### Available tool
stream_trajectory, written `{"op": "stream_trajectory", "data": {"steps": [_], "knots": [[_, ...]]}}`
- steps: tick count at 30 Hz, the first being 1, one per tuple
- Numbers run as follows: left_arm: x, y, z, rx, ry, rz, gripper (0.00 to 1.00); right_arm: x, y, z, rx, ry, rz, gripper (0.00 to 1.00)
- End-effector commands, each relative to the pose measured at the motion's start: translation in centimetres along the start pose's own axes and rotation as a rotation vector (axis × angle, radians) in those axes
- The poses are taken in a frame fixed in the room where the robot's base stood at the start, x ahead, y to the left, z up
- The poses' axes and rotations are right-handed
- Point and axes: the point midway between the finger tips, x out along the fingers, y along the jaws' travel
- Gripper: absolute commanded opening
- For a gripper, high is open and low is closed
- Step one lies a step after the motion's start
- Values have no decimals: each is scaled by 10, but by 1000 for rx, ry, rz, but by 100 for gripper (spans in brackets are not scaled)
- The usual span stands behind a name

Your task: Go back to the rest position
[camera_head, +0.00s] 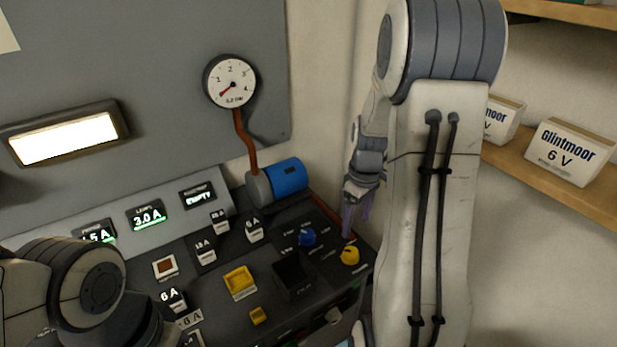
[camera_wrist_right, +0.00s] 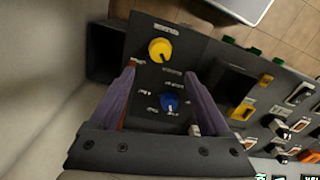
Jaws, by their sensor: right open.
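My right gripper (camera_head: 357,222) hangs fingers down over the right edge of the dark control panel (camera_head: 300,318), near the yellow knob (camera_head: 350,255). In the right wrist view the purple fingers of the right gripper (camera_wrist_right: 159,70) are apart with nothing held. The blue knob (camera_wrist_right: 170,102) shows between the fingers and the yellow knob (camera_wrist_right: 160,50) lies just beyond the tips; neither looks gripped. My left arm (camera_head: 85,290) enters at the lower left, and its gripper is out of the picture.
A blue cylinder (camera_head: 288,177) lies at the back of the panel below a round gauge (camera_head: 230,82). Several small labelled blocks and a yellow part (camera_head: 239,282) are on the panel. A wooden shelf (camera_head: 540,178) with Glintmoor boxes (camera_head: 567,152) is at the right, close to my right arm.

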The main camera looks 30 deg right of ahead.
Motion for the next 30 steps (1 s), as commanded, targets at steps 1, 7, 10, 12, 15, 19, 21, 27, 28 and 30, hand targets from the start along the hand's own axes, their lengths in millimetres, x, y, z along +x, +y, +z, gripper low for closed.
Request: {"op": "stream_trajectory", "data": {"steps": [1, 7, 10, 12, 15, 19, 21, 27, 28, 30], "knots": [[0, 0, 0, 0, 0, 0, 50, 0, 0, 0, 0, 0, 0, 81], [0, 0, 0, 0, 0, 0, 50, -3, -10, -6, -12, 2, 1, 81], [0, 0, 0, 0, 0, 0, 50, -12, -42, -22, -45, 8, 4, 81], [0, 0, 0, 0, 0, 0, 50, -22, -79, -34, -79, 13, 4, 81], [0, 0, 0, 0, 0, 0, 50, -35, -142, -43, -131, 23, 1, 81], [0, 0, 0, 0, 0, 0, 50, -49, -220, -33, -197, 33, -8, 81], [0, 0, 0, 0, 0, 0, 50, -54, -257, -19, -233, 37, -16, 81], [0, 0, 0, 0, 0, 0, 50, -62, -327, 31, -313, 40, -41, 81], [0, 0, 0, 0, 0, 0, 50, -63, -333, 38, -321, 39, -44, 81], [0, 0, 0, 0, 0, 0, 50, -63, -343, 50, -335, 37, -49, 81]]}}
